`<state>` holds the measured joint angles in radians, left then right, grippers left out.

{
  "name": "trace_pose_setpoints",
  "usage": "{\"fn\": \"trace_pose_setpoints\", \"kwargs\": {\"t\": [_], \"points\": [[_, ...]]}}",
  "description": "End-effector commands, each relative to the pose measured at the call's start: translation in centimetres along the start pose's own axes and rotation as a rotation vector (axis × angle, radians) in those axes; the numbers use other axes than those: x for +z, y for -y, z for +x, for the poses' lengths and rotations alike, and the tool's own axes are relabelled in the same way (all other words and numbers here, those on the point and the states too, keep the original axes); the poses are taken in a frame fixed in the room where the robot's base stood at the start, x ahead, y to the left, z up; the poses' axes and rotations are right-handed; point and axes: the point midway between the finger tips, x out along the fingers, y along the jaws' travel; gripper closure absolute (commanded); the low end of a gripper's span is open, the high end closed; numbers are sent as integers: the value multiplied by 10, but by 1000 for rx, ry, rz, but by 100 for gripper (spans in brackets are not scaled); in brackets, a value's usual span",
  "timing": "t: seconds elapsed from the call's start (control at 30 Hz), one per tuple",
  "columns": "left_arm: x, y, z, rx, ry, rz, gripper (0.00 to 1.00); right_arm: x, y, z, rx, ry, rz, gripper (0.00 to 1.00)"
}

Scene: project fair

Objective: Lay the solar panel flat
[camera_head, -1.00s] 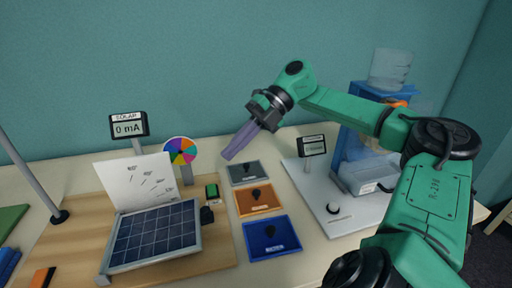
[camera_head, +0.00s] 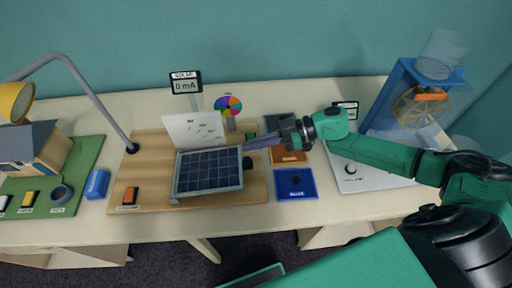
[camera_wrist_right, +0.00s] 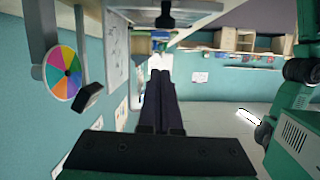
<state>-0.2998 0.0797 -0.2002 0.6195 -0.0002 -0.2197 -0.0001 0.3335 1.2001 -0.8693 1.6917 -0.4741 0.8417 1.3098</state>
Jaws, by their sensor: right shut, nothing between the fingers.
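The solar panel (camera_head: 209,171), dark blue cells in a pale frame, stands on a wooden board on the table. It looks tilted, with a white printed sheet (camera_head: 196,130) upright behind it. The meter (camera_head: 186,84) behind reads 0 mA. My right gripper (camera_head: 247,145) has purple fingers, shut and empty, pointing left close to the panel's upper right corner. I cannot tell whether they touch it. In the right wrist view the shut fingers (camera_wrist_right: 161,78) point ahead. My left gripper is not in view.
A colour wheel (camera_head: 229,105) stands behind the fingers. Orange (camera_head: 289,158) and blue (camera_head: 296,184) plates lie right of the board. A yellow lamp (camera_head: 15,102) and model house (camera_head: 29,148) are at left. A wheel model (camera_head: 418,105) stands at right.

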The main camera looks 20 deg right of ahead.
Motion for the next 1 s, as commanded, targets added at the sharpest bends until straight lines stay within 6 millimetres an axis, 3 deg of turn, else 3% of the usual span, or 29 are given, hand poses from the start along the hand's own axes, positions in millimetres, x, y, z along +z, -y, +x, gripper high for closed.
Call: {"fn": "trace_pose_setpoints", "kwargs": {"t": [0.2,0.6,0.83,1.0], "points": [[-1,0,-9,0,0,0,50,33,0,6,1,3,1,100],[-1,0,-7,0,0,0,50,41,0,7,1,3,-1,100],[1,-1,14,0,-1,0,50,73,-2,10,1,2,2,100],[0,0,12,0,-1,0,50,75,-2,8,2,5,1,100]]}}
